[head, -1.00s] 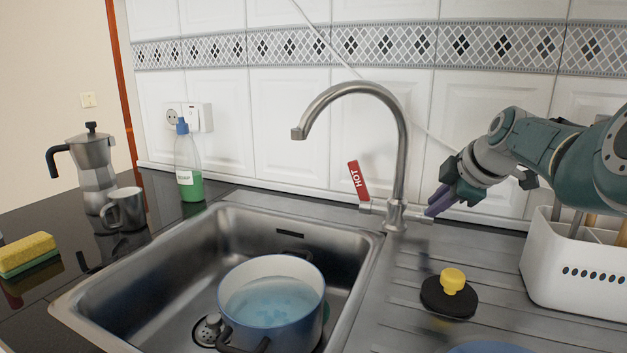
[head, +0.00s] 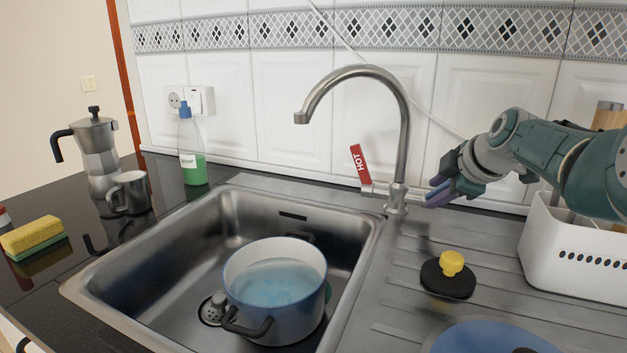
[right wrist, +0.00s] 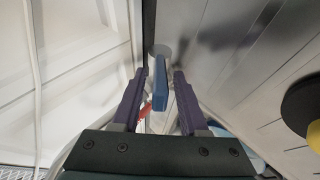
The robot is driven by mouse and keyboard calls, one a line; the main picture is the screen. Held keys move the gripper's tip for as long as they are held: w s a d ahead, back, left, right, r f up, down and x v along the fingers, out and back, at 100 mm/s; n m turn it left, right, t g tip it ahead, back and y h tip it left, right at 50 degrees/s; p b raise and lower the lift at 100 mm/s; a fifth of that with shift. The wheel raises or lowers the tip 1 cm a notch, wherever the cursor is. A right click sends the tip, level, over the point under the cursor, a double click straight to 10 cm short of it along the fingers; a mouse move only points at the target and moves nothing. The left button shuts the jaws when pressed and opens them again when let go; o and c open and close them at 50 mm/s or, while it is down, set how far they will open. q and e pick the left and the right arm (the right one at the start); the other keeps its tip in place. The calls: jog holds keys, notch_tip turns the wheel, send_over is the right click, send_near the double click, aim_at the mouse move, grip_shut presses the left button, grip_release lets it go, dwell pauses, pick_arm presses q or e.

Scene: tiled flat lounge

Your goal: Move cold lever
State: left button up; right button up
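The cold lever (right wrist: 160,82) shows in the right wrist view as a narrow blue bar that lies between my two purple fingers, with a visible gap on each side. My right gripper (head: 433,193) is open, just right of the base of the metal tap (head: 403,140); it also shows in the right wrist view (right wrist: 160,73). In the head view the cold lever is hidden by my fingers. The red lever marked HOT (head: 360,165) stands tilted on the left of the tap. No water runs from the spout. My left gripper is not in view.
A blue pot (head: 298,300) with water stands in the sink (head: 170,268). A black plug with a yellow knob (head: 451,263) lies on the drainboard, near a blue plate (head: 480,338). A white rack (head: 560,245) stands at the right. Tiled wall is close behind the tap.

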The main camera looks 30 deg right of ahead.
jog(key=shift+r, duration=0.1)
jog(key=shift+s+r+p, duration=0.25)
jog(key=shift+r+p, duration=0.15)
jog(key=shift+p, duration=0.15)
jog(key=p+v, duration=0.4)
jog(key=v, duration=0.5)
jog(key=shift+f+p, duration=0.2)
jog(key=shift+p, duration=0.2)
jog(key=shift+s, duration=0.1)
